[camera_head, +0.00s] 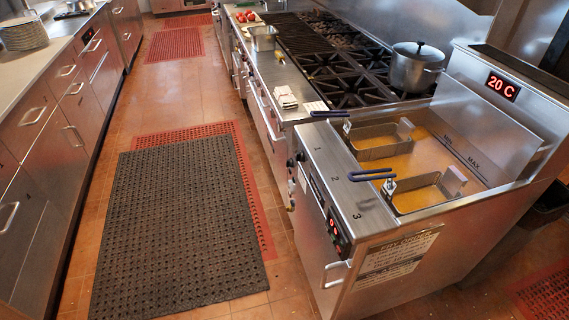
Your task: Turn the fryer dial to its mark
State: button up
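The steel fryer (400,205) stands at the right, with two baskets with blue handles in its oil. Its front has a black control panel (338,232) with small red lights. I cannot make out the dial or where it points from this steep angle. A small dark knob (300,157) sticks out near the front's far end. The marks 2 (336,177) and 3 (357,216) are on the top front edge. A red display (502,87) on the fryer's back reads 20 C. My gripper is not in view.
A door handle (336,274) juts from the fryer's front. A black mat (175,225) over a red mat lies on the clear aisle floor. Drawers with handles line the left counter (45,60). A pot (415,70) stands on the range behind the fryer.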

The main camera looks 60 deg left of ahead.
aim_at(300, 156)
jog(key=z, duration=0.05)
jog(key=k, duration=0.25)
jog(key=u, duration=2.15)
jog(key=i, duration=0.7)
jog(key=u, duration=0.2)
